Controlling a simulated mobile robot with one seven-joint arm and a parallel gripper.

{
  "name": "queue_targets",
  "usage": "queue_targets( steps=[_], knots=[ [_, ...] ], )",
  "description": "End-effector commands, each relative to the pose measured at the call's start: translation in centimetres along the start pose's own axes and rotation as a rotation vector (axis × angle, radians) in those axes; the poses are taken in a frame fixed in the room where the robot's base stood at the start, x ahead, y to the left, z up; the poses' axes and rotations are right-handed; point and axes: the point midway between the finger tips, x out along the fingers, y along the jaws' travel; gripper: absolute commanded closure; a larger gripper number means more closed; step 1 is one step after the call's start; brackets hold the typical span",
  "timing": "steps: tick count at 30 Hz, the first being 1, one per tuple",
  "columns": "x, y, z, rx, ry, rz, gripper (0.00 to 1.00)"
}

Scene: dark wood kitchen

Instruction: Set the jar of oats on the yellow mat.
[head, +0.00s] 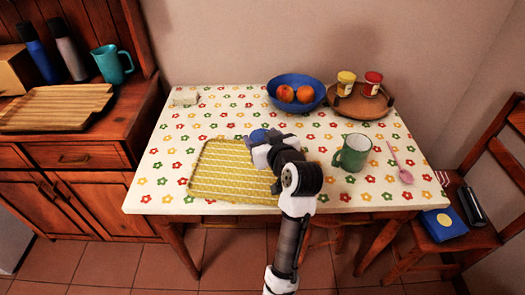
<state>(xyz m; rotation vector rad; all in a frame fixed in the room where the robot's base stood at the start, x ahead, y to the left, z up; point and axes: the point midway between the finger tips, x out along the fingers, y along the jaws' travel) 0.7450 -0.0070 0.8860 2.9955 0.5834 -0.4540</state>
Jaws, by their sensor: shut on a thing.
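The yellow mat (222,172) lies on the flowered tablecloth at the left middle of the table. My gripper (258,140) is over the mat's upper right corner, seen from behind. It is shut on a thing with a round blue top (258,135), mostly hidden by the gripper. This may be the jar of oats, but no label shows. I cannot tell whether it touches the mat or is held above it.
A blue bowl of oranges (283,81) and a round brown tray (346,108) with yellow-lidded and red-lidded jars stand at the back. A green mug (352,153) and pink spoon (402,168) are to the right. A white block (186,98) lies back left. The mat's left part is clear.

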Motion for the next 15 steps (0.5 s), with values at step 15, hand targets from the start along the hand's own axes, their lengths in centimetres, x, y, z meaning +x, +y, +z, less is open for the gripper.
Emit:
queue_targets(
  steps=[15],
  knots=[
    [1.4,0.0,4.5,-0.001,0.003,0.001,0.72]
  ],
)
